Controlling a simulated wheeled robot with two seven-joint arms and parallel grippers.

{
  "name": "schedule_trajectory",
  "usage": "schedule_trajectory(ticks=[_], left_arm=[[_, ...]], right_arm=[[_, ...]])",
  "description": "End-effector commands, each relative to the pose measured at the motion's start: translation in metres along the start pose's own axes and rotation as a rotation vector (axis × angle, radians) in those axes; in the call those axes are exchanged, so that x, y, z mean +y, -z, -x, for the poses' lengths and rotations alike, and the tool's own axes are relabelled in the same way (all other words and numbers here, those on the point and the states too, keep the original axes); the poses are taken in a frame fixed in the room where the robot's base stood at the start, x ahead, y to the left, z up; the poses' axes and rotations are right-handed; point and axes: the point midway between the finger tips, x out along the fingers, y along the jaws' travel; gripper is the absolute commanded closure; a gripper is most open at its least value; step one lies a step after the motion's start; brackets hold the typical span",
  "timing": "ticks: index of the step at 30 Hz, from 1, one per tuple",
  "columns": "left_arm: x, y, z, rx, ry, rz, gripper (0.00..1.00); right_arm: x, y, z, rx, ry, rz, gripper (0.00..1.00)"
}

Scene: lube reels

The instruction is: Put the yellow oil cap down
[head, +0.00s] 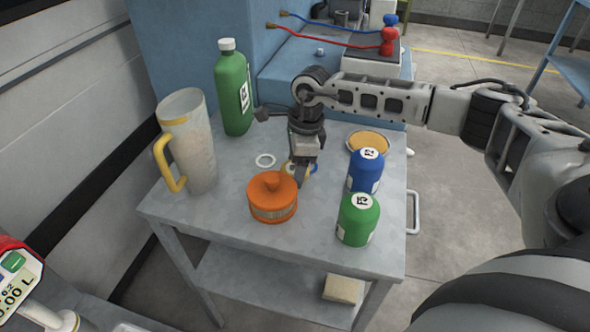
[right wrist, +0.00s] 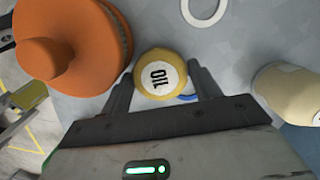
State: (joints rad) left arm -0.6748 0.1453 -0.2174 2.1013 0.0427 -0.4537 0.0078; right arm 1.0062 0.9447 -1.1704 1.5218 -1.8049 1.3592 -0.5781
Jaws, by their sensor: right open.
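The yellow oil cap (right wrist: 160,74), round with a white "OIL" label, lies on the grey table (head: 215,215) between the two fingertips of my right gripper (right wrist: 160,82) in the right wrist view. In the head view the right gripper (head: 303,178) points down at the tabletop just behind the orange lidded container (head: 273,198), and it hides much of the cap (head: 288,167). Its fingers are apart, on either side of the cap. A bit of a blue item (right wrist: 187,98) shows beside the cap. My left gripper is not in view.
A white ring (head: 265,161) lies left of the gripper. A tall green bottle (head: 232,90) and a clear jug (head: 190,140) stand on the left. Blue (head: 366,172) and green (head: 357,220) containers stand on the right, before a tan disc (head: 368,141). The table's front left is clear.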

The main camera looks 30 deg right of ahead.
Motion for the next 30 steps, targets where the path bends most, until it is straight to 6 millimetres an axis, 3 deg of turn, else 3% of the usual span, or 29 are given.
schedule_trajectory(ticks=[3,6,9,20,26,30], left_arm=[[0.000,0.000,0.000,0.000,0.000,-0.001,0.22],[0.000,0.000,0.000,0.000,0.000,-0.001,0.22],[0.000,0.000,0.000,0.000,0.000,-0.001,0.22],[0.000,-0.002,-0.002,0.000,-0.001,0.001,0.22],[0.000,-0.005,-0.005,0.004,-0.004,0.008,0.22],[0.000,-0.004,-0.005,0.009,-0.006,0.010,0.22]], right_arm=[[0.000,0.000,0.000,0.000,0.000,0.000,0.38],[0.000,0.000,0.000,0.000,0.000,0.000,0.63],[0.000,0.000,0.000,0.000,0.000,0.000,0.70],[-0.001,-0.002,0.007,-0.002,0.002,0.001,0.70],[-0.001,-0.005,0.032,-0.004,0.004,0.001,0.70],[-0.001,0.015,0.060,0.000,0.005,-0.003,0.70]])
